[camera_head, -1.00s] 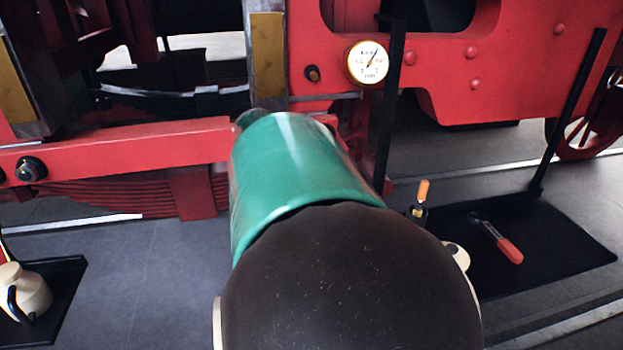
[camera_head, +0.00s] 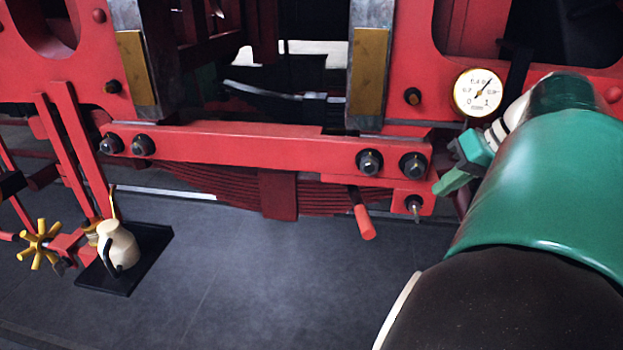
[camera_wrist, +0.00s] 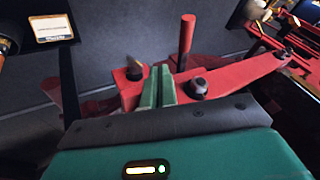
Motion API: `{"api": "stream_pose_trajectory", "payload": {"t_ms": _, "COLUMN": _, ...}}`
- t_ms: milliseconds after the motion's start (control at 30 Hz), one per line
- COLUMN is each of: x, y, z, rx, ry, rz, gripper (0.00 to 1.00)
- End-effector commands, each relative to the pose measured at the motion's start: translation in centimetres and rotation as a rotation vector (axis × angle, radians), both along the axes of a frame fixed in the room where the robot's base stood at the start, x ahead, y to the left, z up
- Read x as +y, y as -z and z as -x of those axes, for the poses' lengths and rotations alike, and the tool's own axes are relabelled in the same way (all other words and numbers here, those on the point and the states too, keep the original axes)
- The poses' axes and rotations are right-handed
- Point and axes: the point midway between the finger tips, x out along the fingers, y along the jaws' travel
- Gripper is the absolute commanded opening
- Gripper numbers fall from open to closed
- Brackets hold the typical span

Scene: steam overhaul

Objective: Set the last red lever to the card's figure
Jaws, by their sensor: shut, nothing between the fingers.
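A red-handled lever (camera_head: 363,214) hangs down and slightly right below the red beam in the head view. In the wrist view a red round handle (camera_wrist: 187,42) stands just beyond the fingers, apparently the same lever. My gripper (camera_head: 448,178) is shut and empty, to the right of the lever, near the beam's right-end bolts. Its two green fingers (camera_wrist: 159,84) lie together in the wrist view, and I cannot tell whether they touch anything.
A white round gauge (camera_head: 479,93) sits above my gripper, its needle pointing up and right. A cream can (camera_head: 118,248) stands on a black mat (camera_head: 155,265) at left. A yellow handwheel (camera_head: 38,245) is beside it. The grey floor below the beam is clear.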

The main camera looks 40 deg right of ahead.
Motion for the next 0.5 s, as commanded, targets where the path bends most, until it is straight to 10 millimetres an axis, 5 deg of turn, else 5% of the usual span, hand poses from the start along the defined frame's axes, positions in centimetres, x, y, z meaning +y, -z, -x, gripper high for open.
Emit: {"api": "stream_pose_trajectory", "payload": {"t_ms": 500, "x": 1.5, "y": 6.8, "z": -4.4, "rx": 0.0, "ry": -0.002, "rz": -0.002, "gripper": 0.0}}
